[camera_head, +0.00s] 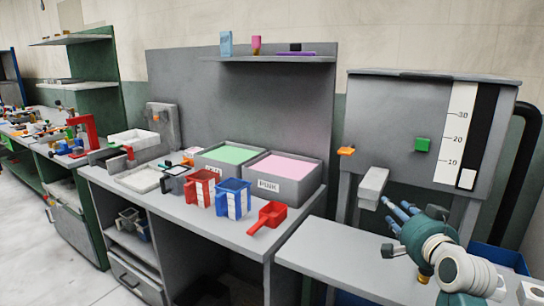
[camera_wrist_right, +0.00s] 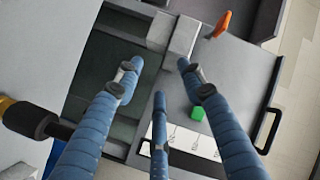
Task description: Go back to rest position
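My right gripper (camera_head: 398,212) is in front of the press (camera_head: 395,125) at the right of the head view. In the right wrist view its blue fingers (camera_wrist_right: 160,76) are spread apart with nothing between them. The press has an orange knob (camera_head: 346,151), a green button (camera_head: 423,144) and a white scale marked 10, 20 and 30 (camera_head: 457,135). A light grey block (camera_head: 372,187) sticks out from it, just left of the fingers. My left gripper is not in view.
The left bench (camera_head: 225,228) carries a green-filled bin (camera_head: 231,154), a PINK bin (camera_head: 284,168), a red jug (camera_head: 201,188), a blue jug (camera_head: 233,198) and a red scoop (camera_head: 267,217). The lower right bench (camera_head: 325,255) has clear surface. A shelf (camera_head: 270,59) hangs behind.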

